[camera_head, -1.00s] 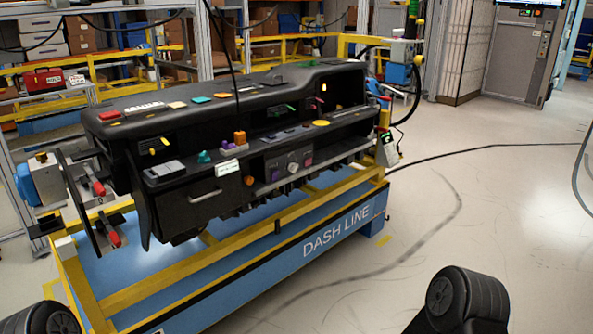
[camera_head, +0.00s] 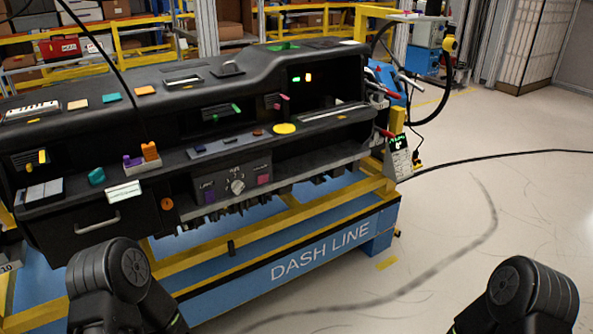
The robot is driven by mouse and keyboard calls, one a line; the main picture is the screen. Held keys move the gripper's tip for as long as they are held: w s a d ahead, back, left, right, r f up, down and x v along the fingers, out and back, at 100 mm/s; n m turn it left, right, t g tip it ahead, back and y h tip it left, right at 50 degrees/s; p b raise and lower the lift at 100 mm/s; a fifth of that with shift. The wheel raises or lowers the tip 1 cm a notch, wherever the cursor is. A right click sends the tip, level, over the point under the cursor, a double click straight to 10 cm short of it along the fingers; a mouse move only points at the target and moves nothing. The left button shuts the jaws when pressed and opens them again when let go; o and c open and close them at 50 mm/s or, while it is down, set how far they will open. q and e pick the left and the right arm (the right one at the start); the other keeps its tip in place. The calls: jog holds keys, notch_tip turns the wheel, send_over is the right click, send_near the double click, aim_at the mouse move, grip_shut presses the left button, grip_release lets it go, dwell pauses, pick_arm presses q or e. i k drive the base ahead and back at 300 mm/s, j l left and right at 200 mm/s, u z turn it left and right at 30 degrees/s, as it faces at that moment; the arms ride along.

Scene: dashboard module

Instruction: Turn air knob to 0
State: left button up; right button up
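The air knob, a small round light-coloured dial (camera_head: 237,186), sits on a dark control panel (camera_head: 208,196) low on the front of the black dashboard module (camera_head: 60,220). A purple button and a magenta button flank it. The dial is too small for me to read its setting. Parts of my two arms show at the lower left and lower right edges, in front of the dashboard. Neither gripper can be seen, and nothing of mine touches the dial.
The dashboard rests on a blue and yellow frame (camera_head: 290,267) marked DASH LINE. A small display (camera_head: 400,157) stands at its right end. A black cable (camera_head: 500,156) crosses the floor. The floor on the right (camera_head: 450,240) is otherwise clear.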

aim_at(236, 187)
jog(key=i+l, duration=0.25)
jog(key=l, duration=0.15)
jog(key=i+l, duration=0.55)
jog(key=l, duration=0.25)
